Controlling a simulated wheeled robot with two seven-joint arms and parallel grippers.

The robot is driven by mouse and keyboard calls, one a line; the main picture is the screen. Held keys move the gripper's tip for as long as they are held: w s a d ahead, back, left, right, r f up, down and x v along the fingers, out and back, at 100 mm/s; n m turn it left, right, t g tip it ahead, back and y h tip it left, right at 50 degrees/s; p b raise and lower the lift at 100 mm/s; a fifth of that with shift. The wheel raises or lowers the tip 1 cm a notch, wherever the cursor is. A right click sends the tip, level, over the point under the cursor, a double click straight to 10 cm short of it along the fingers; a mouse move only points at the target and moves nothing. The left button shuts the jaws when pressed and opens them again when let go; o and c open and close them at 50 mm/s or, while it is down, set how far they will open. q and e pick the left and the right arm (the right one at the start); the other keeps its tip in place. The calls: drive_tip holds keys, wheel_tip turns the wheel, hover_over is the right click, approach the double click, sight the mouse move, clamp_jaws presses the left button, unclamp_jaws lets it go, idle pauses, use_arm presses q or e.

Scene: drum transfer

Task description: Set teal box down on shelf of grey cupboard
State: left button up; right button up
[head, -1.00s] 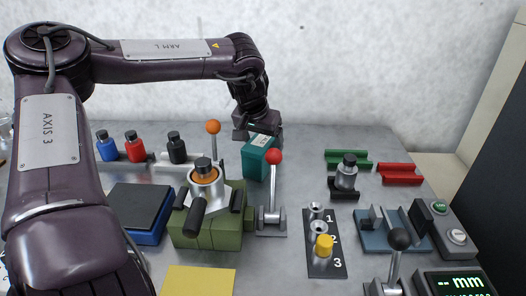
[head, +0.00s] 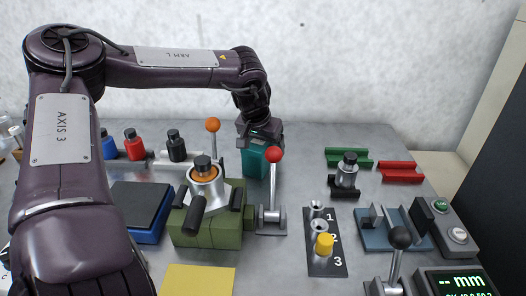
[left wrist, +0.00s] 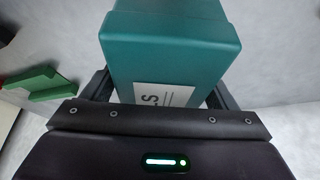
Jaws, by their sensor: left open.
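The teal box (head: 256,163) stands upright on the metal bench at the back middle, behind the red-knobbed lever. My left gripper (head: 260,140) reaches down over its top from above. In the left wrist view the box (left wrist: 172,45) fills the space between the two fingers, and a white label shows on it. My left gripper (left wrist: 165,90) is open, with one finger on each side of the box. I cannot tell whether the fingers touch it. No grey cupboard or shelf can be made out. My right gripper is not in view.
The red-knobbed lever (head: 274,190) stands just in front of the box, and an orange-knobbed lever (head: 213,140) is to its left. A green fixture (head: 207,232) holds a canister. Green (head: 348,157) and red (head: 400,172) holders lie to the right.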

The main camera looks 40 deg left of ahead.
use_arm(q)
drive_tip(key=shift+f, duration=0.1)
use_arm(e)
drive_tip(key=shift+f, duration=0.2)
use_arm(q)
drive_tip(key=c, duration=1.3)
drive_tip(key=shift+o, duration=0.2)
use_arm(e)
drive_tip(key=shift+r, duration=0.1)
use_arm(q)
drive_tip(key=shift+r+p, duration=0.4)
drive_tip(key=shift+w+r, duration=0.15)
drive_tip(key=shift+r, duration=0.2)
wheel_tip(320, 180, up, 27)
drive_tip(key=p, duration=0.2)
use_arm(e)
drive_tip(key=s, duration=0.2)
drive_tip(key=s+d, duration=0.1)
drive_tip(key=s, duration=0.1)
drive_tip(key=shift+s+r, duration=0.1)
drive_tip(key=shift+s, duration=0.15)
